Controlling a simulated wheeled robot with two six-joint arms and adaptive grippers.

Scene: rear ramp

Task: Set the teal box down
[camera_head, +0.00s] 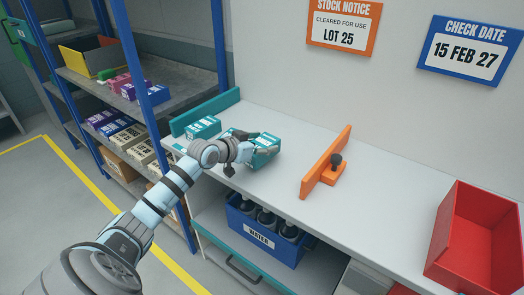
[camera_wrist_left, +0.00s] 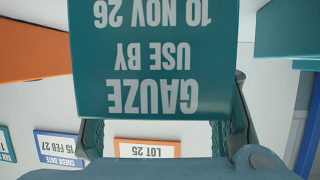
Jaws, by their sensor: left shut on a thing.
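The teal box (camera_head: 266,157) is in my left gripper (camera_head: 258,146), over the light grey counter (camera_head: 270,186) between the teal divider and the orange divider. I cannot tell whether its underside touches the counter. In the left wrist view the teal box (camera_wrist_left: 155,60) fills the top middle, its label reading GAUZE, USE BY 10 NOV 26, upside down. The fingers of my left gripper (camera_wrist_left: 165,130) are on both sides of it. Another teal box (camera_head: 204,127) stands on the counter to the left, by the teal divider (camera_head: 207,111). My right gripper is not in view.
An orange divider (camera_head: 326,166) with a dark knob stands right of the held box. A red bin (camera_head: 477,240) is at the counter's right end. A blue crate of bottles (camera_head: 262,236) sits below. Shelving (camera_head: 180,82) stands left. Counter between orange divider and bin is clear.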

